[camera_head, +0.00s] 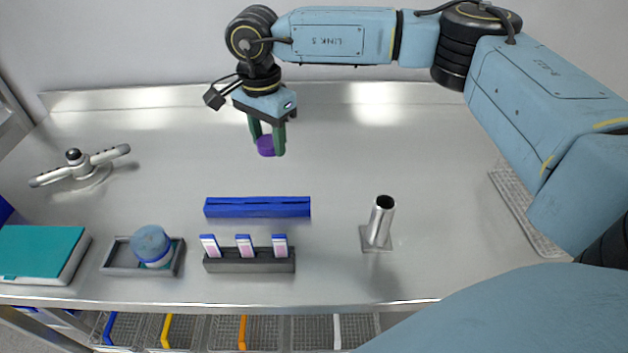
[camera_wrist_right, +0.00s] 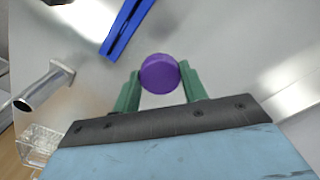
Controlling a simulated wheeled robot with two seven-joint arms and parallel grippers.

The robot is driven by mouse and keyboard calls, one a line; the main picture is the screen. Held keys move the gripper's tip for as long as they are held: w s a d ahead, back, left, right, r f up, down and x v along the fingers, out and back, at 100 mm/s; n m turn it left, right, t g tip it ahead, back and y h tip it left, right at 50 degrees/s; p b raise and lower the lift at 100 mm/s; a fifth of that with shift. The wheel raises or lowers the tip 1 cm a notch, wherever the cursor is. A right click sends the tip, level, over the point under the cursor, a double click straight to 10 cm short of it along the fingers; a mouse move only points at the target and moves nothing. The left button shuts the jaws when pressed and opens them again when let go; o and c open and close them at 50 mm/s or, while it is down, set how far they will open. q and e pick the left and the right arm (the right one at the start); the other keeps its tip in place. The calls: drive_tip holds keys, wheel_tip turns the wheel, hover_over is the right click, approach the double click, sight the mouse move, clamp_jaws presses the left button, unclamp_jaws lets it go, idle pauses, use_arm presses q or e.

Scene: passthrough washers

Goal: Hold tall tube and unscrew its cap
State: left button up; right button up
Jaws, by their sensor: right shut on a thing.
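My right gripper (camera_head: 267,145) is over the back middle of the steel bench. Its green fingers are shut on a round purple cap (camera_head: 265,148). In the right wrist view the cap (camera_wrist_right: 160,73) sits between the two fingertips (camera_wrist_right: 160,82). No tube body shows below the cap in the head view. A shiny metal cylinder (camera_head: 380,218) with an open top stands upright on a square base at the front right; I cannot tell whether it is the tall tube or a holder. It also shows in the right wrist view (camera_wrist_right: 42,88). My left gripper is not in view.
A long blue block (camera_head: 257,208) lies mid-bench, behind a dark rack (camera_head: 248,262) with several white-and-pink pieces. A grey tray (camera_head: 115,258) holds a blue-topped round container (camera_head: 152,245).

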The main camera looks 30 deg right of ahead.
drive_tip(key=shift+w+m, duration=0.35)
drive_tip(key=shift+m, duration=0.15)
drive_tip(key=shift+w+d+f, duration=0.1)
drive_tip(key=shift+f, duration=0.15)
hover_over(273, 183)
drive_tip(key=shift+m, duration=0.3)
wheel_tip(273, 183, down, 5)
drive_tip(key=shift+r, duration=0.15)
wheel_tip(273, 183, down, 4)
drive_tip(key=shift+f+b, duration=0.25)
drive_tip(key=shift+b, duration=0.2)
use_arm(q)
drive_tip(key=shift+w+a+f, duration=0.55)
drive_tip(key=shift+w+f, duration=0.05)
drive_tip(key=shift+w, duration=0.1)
use_arm(e)
drive_tip(key=shift+f, duration=0.15)
drive_tip(key=o, duration=0.6)
drive_tip(key=shift+f, duration=0.2)
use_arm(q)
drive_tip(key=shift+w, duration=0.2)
use_arm(e)
drive_tip(key=o, duration=0.5)
drive_tip(key=shift+r, duration=0.1)
